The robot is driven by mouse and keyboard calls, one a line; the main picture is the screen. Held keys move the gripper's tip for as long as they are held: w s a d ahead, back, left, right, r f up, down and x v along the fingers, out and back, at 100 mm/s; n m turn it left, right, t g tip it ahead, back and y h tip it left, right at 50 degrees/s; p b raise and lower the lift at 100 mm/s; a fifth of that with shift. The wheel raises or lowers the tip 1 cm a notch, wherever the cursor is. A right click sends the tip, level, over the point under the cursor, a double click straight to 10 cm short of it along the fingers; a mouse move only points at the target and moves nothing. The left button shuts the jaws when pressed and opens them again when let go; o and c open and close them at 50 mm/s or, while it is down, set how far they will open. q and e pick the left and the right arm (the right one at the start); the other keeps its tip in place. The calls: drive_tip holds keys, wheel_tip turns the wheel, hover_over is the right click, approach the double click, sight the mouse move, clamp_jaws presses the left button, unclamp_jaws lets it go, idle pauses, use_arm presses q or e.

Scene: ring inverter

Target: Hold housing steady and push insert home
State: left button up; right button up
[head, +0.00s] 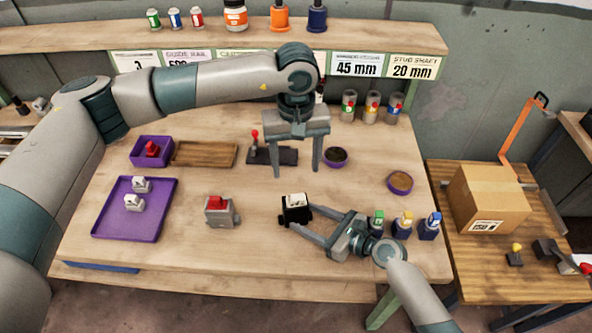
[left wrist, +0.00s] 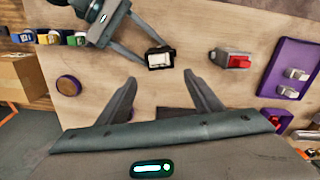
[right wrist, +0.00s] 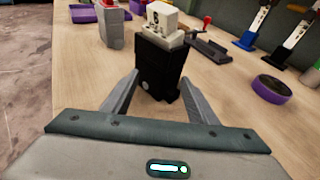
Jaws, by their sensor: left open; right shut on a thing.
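A black housing (head: 296,216) stands upright on the middle of the table, with a white insert (head: 296,200) in its top. In the right wrist view the insert (right wrist: 163,18) sticks up above the housing (right wrist: 158,70). My right gripper (head: 297,220) is shut on the housing, one finger on each side near its base. My left gripper (head: 297,171) is open and empty, pointing down behind the housing. In the left wrist view the housing (left wrist: 160,60) lies beyond the open fingers (left wrist: 160,77), clear of them.
A grey housing with a red insert (head: 218,211) stands to the left. A purple tray (head: 155,222) holds two white inserts. A purple bin (head: 139,157), a wooden board (head: 204,154), a red-handled lever fixture (head: 272,155) and round bowls (head: 400,182) stand around.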

sight(297, 200)
idle(0.7)
use_arm(q)
drive_tip(key=shift+s+f, duration=0.1)
drive_tip(key=shift+f, duration=0.1)
drive_tip(key=c, duration=0.9)
drive_tip(key=shift+s+d+f+m, duration=0.2)
drive_tip(key=shift+f+m, duration=0.2)
drive_tip(key=shift+m, duration=0.2)
clamp_jaws()
drive_tip(key=shift+f, duration=0.15)
drive_tip(key=shift+f, duration=2.85)
